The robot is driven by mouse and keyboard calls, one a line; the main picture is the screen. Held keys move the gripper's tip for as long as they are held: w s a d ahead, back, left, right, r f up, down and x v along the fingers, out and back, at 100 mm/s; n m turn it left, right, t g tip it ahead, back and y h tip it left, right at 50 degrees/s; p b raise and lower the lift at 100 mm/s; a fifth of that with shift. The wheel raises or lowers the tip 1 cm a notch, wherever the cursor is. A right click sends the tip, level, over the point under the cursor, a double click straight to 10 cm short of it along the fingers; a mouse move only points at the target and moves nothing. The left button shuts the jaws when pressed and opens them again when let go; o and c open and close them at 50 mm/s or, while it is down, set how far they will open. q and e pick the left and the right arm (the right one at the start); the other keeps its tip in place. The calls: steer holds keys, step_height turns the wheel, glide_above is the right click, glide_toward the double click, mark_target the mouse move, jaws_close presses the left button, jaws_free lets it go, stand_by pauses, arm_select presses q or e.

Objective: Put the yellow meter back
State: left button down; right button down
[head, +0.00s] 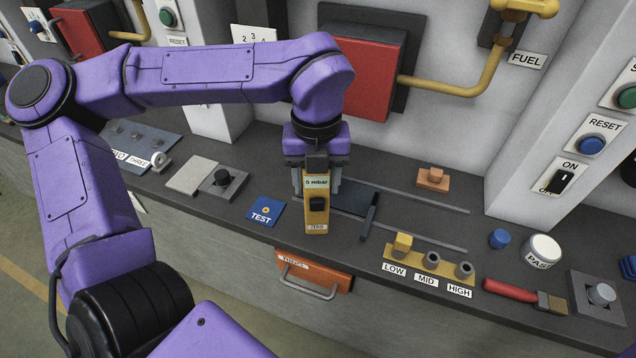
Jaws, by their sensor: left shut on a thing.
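The yellow meter (316,212) stands upright over the dark counter, with a display reading "0 mbar" and a label "ZERO" at its foot. My left gripper (317,180) points down and is shut on the meter, with a finger on each side of it. I cannot tell whether the meter's foot touches the counter. Just right of the meter lies a dark flat plate (352,199) with an upright dark bar (368,215) at its right end, between two thin rails. My right gripper is not in view.
A blue TEST card (265,212) lies left of the meter. An orange drawer (312,272) is below the counter edge. A yellow block with LOW, MID and HIGH posts (428,265), a red-handled brush (525,296) and a white PASS button (543,250) stand right. A red box (364,75) is behind.

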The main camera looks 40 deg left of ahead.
arm_select(q)
steer(key=w+f, duration=0.1)
steer(key=f, duration=0.1)
steer(key=a+f, duration=0.1)
steer(key=f, duration=0.1)
steer(key=w+f+p, duration=0.1)
steer(key=f, duration=0.2)
steer(key=shift+w+a, duration=0.3)
steer(key=shift+f, duration=0.1)
steer(key=shift+c, duration=2)
jaws_free()
